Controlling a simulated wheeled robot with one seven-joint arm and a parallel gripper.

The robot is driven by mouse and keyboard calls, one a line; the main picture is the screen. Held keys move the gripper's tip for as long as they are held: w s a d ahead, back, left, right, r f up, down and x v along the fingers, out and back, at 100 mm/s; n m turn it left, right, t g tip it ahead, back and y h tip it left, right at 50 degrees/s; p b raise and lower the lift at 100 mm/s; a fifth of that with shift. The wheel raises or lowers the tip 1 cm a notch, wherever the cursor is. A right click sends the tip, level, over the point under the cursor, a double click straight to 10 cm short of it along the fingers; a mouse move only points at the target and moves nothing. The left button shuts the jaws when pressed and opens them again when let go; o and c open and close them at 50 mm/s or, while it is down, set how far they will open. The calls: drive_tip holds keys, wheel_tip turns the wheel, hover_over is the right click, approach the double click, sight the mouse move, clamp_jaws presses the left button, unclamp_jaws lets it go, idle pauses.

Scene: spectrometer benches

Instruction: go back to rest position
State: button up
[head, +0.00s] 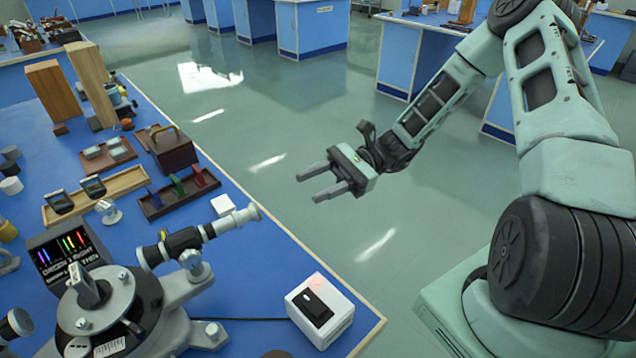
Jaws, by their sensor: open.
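My gripper (321,184) is in the middle of the head view, at the end of my pale green arm. Its two grey fingers point left and are apart, with nothing between them. It hangs over the open floor, to the right of the blue bench (262,262) and apart from it. My arm comes down from the upper right with its elbow bent.
On the bench stand a spectrometer (121,302), a white box with a black switch and red light (319,312), a dark wooden rack (178,196), a wooden tray (118,187) and tall wooden blocks. Green floor (250,130) is clear between benches. More blue benches stand behind.

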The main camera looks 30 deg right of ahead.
idle(0.3)
drive_tip(key=s+a+r+n+h, duration=0.2)
drive_tip(key=s+a+n+h, duration=0.1)
drive_tip(key=s+n+h, duration=0.2)
drive_tip(key=s+a+r+n+h, duration=0.3)
drive_tip(key=s+n+h, duration=0.3)
drive_tip(key=n, duration=0.4)
drive_tip(key=s+a+r+n+t+h, duration=0.1)
drive_tip(key=s+a+r+n+h, duration=0.1)
drive_tip(key=s+a+n+h, duration=0.3)
drive_tip(key=s+n+h, duration=0.1)
drive_tip(key=s+n, duration=0.2)
drive_tip(key=shift+r, duration=0.25)
drive_tip(key=shift+s+a+h, duration=0.15)
drive_tip(key=shift+h, duration=0.15)
idle(1.8)
